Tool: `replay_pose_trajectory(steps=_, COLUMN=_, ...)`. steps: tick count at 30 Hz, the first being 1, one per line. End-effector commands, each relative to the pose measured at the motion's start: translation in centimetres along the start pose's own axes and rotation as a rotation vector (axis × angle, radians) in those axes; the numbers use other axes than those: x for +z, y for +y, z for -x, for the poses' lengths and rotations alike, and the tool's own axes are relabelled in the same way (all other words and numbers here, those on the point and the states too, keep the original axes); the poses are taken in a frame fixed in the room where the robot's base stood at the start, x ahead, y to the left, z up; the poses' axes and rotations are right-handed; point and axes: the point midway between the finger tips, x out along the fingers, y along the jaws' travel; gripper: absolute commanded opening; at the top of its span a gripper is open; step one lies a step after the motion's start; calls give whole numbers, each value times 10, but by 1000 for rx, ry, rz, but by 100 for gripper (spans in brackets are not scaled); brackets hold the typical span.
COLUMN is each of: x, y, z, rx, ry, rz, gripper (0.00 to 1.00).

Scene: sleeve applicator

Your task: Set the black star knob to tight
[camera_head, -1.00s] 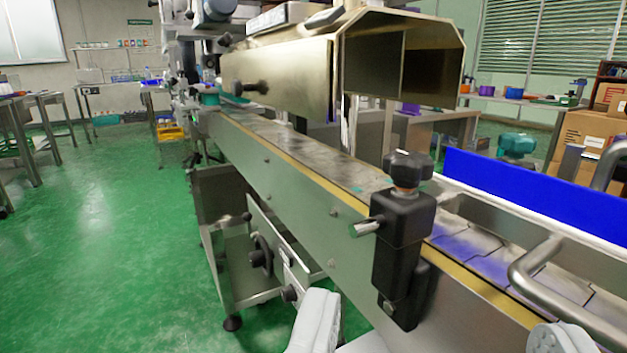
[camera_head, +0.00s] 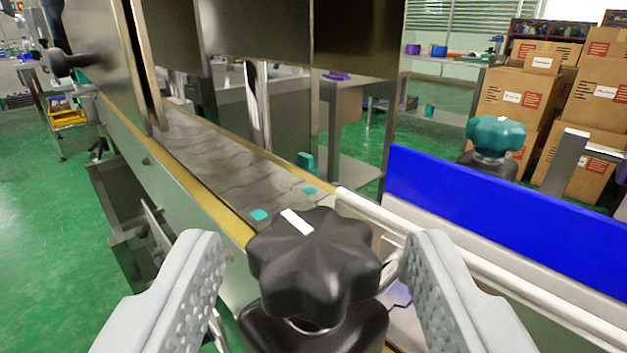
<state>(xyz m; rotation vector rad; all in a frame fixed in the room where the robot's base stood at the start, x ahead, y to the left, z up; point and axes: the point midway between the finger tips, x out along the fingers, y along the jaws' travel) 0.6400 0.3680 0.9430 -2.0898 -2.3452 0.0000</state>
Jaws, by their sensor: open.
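The black star knob (camera_head: 318,262) stands upright on its black clamp block (camera_head: 300,325) at the conveyor's near side. It has a lobed rim and a white mark (camera_head: 297,221) on its top, toward the far left edge. My gripper (camera_head: 318,268) is open, with one pale grey ribbed finger on each side of the knob. Gaps show between the knob and both fingers, so neither appears to touch it. No scale or label for tight shows on the knob.
The conveyor belt (camera_head: 225,172) runs away to the far left under a metal housing (camera_head: 250,35). A blue guard panel (camera_head: 500,215) and a white rail stand right of the knob. A teal knob (camera_head: 496,135) and cardboard boxes (camera_head: 590,90) are farther back right.

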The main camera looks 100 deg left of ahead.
Motion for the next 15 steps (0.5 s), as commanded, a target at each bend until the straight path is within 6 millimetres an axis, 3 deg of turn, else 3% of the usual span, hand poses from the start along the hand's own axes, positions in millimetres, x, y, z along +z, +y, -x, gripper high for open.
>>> replay_pose_trajectory(steps=6, x=0, y=0, z=-17, rx=0, ry=0, rz=0, gripper=54)
replay_pose_trajectory(steps=15, x=0, y=0, z=-20, rx=1, ry=0, rz=0, gripper=54)
